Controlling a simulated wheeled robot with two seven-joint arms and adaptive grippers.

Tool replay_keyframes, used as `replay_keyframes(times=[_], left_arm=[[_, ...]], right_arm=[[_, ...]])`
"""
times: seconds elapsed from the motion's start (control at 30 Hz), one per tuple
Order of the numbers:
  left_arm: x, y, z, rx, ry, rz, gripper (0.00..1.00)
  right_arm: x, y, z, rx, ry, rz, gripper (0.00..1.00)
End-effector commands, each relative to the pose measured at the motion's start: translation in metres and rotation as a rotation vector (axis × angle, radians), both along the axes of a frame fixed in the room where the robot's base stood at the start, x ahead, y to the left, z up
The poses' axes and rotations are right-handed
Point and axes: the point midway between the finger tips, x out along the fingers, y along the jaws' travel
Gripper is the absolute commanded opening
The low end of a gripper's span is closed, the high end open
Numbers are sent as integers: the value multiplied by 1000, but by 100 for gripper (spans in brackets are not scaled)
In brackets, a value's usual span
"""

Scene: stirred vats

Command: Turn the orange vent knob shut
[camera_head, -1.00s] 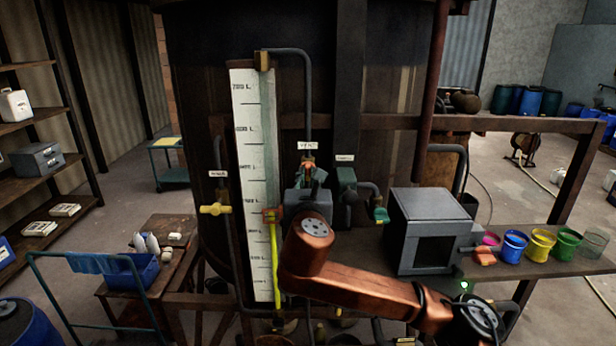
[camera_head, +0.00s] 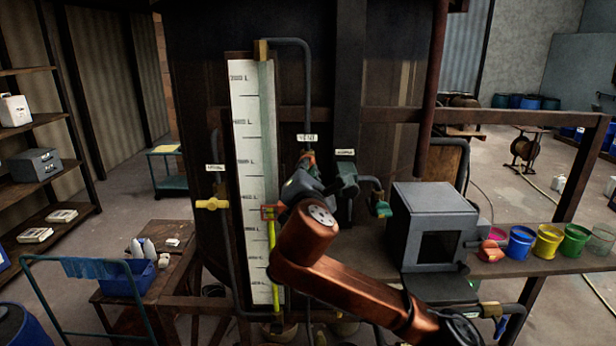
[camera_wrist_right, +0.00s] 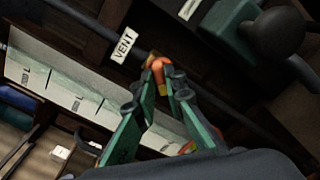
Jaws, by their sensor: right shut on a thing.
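The orange vent knob (camera_wrist_right: 157,63) shows between my right fingertips in the right wrist view, beside the white VENT label (camera_wrist_right: 124,45). My right gripper (camera_wrist_right: 160,74) is shut on the knob, its green fingers pointing up at it. In the head view the right gripper (camera_head: 307,165) is at the pipe under the VENT label (camera_head: 307,138), and the knob is mostly hidden there by the fingers. My left gripper is not in view.
A white level scale (camera_head: 247,180) stands just left of the vent pipe. A grey box (camera_head: 434,226) and several paint pots stand on the shelf farther right. A yellow valve handle (camera_head: 212,204) is at left.

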Motion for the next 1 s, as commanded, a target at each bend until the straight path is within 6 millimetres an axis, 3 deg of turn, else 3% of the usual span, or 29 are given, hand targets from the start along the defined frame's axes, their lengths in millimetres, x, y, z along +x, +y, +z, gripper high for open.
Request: replay_keyframes(times=[0.6,1.0], left_arm=[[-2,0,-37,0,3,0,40],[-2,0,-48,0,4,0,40]], right_arm=[[-1,-1,-3,574,-1,0,0],[0,-1,-4,807,0,-2,0]])
